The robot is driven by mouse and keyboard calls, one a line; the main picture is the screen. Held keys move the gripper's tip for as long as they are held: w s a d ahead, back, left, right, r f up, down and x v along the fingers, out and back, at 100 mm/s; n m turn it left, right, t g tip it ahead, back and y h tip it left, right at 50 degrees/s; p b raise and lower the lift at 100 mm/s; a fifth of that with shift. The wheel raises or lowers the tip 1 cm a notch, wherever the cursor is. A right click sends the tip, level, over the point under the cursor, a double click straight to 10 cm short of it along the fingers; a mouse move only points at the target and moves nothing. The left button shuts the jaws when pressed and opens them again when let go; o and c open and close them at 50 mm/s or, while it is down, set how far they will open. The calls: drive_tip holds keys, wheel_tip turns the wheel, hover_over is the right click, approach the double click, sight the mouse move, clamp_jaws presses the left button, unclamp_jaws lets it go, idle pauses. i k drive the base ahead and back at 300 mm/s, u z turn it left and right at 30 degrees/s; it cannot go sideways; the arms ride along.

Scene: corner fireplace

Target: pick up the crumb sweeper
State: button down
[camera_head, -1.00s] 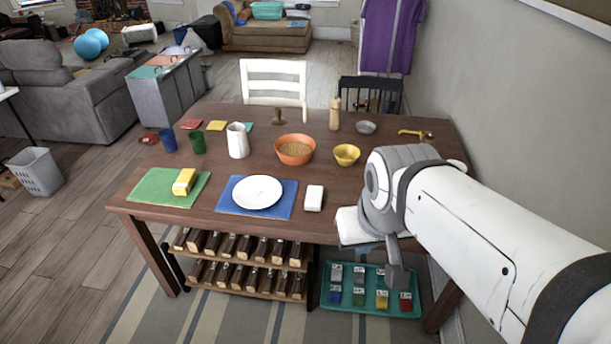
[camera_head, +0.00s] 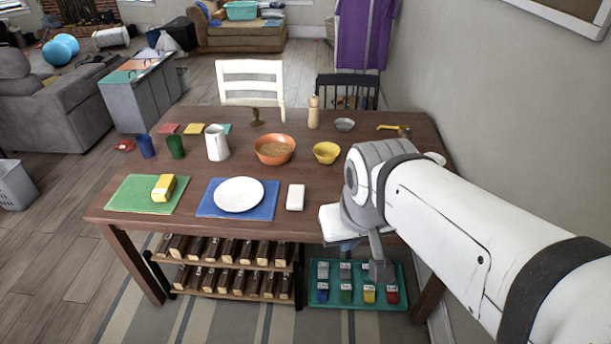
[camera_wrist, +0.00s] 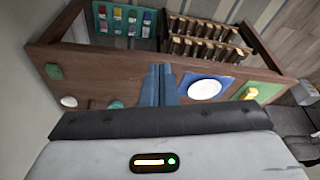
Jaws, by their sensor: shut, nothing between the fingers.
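I cannot tell for sure which thing is the crumb sweeper. A small white rounded block (camera_head: 295,197) lies on the wooden table (camera_head: 315,222), right of the blue mat. A green rounded thing (camera_wrist: 54,72) lies by the table edge in the wrist view, hidden behind my arm in the head view. A yellow block (camera_head: 163,188) lies on the green mat (camera_head: 127,194). My gripper (camera_wrist: 160,69) is shut and empty, its blue fingers together. In the head view it is at the table's front edge, right of the white block, mostly hidden by my wrist.
A white plate (camera_head: 239,194) lies on the blue mat (camera_head: 208,207). Bowls, cups and a white pitcher (camera_head: 217,143) stand farther back. Below the tabletop are a bottle rack (camera_head: 222,264) and a teal tray (camera_head: 316,299) of small blocks. A wall closes the right side.

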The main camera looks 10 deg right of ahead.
sight(296, 197)
drive_tip(key=z, duration=1.1)
drive_tip(key=k, duration=1)
drive_tip(key=u, duration=1.05)
drive_tip(key=i, duration=1.65)
drive_tip(key=u, duration=0.05)
